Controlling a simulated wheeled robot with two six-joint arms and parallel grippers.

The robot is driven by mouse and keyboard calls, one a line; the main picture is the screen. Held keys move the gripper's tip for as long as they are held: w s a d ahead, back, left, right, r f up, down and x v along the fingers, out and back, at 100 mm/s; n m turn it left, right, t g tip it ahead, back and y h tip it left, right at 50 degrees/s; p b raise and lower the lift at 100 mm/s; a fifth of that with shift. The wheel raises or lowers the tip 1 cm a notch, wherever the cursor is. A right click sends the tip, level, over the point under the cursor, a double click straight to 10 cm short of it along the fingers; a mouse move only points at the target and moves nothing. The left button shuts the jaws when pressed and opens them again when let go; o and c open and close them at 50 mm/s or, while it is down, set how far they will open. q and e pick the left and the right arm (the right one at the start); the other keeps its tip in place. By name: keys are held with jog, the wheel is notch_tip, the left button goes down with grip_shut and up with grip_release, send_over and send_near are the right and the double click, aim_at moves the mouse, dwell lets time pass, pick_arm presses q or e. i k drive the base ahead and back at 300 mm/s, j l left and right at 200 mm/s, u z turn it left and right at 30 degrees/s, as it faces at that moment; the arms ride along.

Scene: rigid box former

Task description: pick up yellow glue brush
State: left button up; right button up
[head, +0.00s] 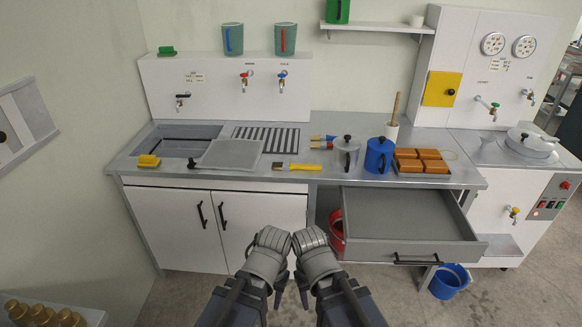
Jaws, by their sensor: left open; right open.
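The yellow glue brush (305,167) lies flat on the grey counter, near its front edge. Its yellow handle points right and its dark bristle end points left. My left gripper (272,238) and my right gripper (309,238) are side by side at the lower middle of the head view. Both are open, appear empty and are well apart from the brush. Their fingertips are hard to make out.
An open drawer (405,246) juts out at the right, below the counter. A grey tray (230,154) lies left of the brush. A lidded pot (347,152) and a blue pot (379,156) stand right of it. A yellow sponge-like block (148,161) is at the far left.

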aim_at(285, 166)
jog(key=i+j, duration=0.15)
jog(key=i, duration=0.3)
jog(key=i+j+z, duration=0.1)
jog(key=i, duration=0.35)
jog(key=i+j, duration=0.1)
jog(key=i, duration=0.4)
